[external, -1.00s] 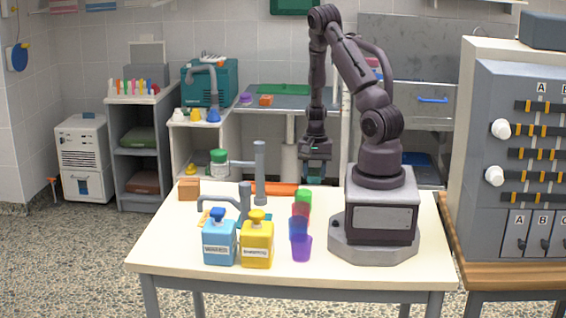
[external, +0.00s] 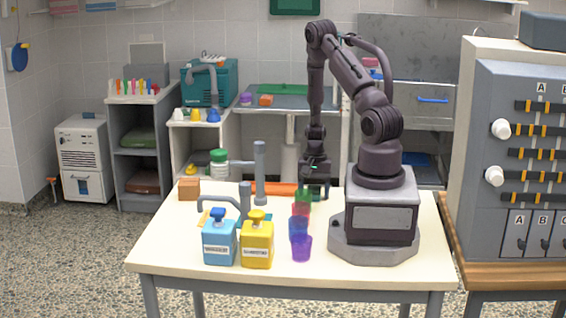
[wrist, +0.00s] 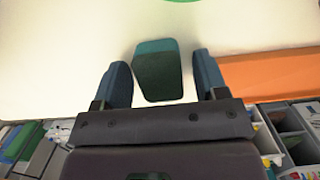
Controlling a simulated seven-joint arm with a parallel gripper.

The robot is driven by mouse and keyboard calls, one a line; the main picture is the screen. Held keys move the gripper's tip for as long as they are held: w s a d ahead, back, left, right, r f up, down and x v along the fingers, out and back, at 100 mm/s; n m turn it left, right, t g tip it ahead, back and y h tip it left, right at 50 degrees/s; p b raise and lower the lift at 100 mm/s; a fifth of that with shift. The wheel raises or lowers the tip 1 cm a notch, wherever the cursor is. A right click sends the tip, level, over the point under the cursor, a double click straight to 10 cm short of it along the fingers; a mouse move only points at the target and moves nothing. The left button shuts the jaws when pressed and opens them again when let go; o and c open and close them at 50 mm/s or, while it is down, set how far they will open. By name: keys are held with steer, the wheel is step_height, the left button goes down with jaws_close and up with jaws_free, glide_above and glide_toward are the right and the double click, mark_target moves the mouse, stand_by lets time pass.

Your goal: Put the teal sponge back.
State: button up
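The teal sponge (wrist: 158,74) shows in the wrist view as a dark teal, tapered block on the pale tabletop. My gripper (wrist: 160,62) is open, with one finger on each side of the sponge. A pale gap shows at the right finger and a narrower one at the left. In the external view my gripper (external: 316,194) points down at the far edge of the table, just behind the green cup. I cannot make out the sponge there; the gripper and cups may hide it.
A green cup (external: 305,194) stands close to my gripper, with red, blue and purple cups (external: 301,247) in line before it. An orange strip (external: 274,189) lies left of it. Blue (external: 219,243) and yellow (external: 257,245) bottles and grey pipe-like fixtures (external: 260,172) stand farther left.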

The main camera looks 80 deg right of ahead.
mark_target(314, 187)
steer(key=shift+r, duration=0.1)
step_height(314, 187, up, 12)
steer(key=d, duration=0.1)
steer(key=w+a+r+n+t, duration=0.2)
steer(key=w+a+r+n, duration=0.6)
steer(key=a+r, duration=0.35)
steer(key=s+a+r+n+t+h, duration=0.1)
steer(key=s+a+r+n+t, duration=0.2)
steer(key=a+r+n, duration=0.7)
steer(key=s+a+r, duration=0.1)
steer(key=s+a, duration=0.1)
steer(key=a, duration=0.2)
steer(key=shift+t, duration=0.3)
steer(key=shift+r, duration=0.1)
